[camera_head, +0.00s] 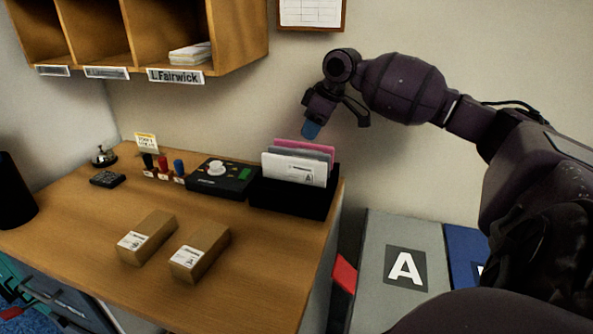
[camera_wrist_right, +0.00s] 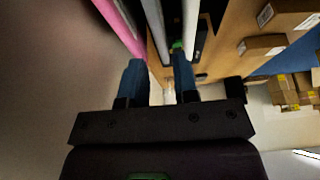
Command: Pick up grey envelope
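The grey envelope (camera_head: 312,155) stands upright in a black holder (camera_head: 290,197) on the desk. A white envelope (camera_head: 294,171) is in front of it and a pink one (camera_head: 318,146) behind, so most of the grey one is hidden. My right gripper (camera_head: 312,130) is just above the holder, pointing down. In the right wrist view its blue fingers (camera_wrist_right: 160,80) are apart. The grey envelope's edge (camera_wrist_right: 157,32) lies ahead of the gap between them, with the pink one left and the white one right. I see no contact. My left gripper is out of view.
Left of the holder are a black stamp pad box (camera_head: 222,176), several stamps (camera_head: 163,166) and a bell (camera_head: 104,156). Two small cartons (camera_head: 148,238) lie at the desk front. Wooden pigeonholes (camera_head: 240,40) hang above. Grey and blue bins (camera_head: 405,262) stand right of the desk.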

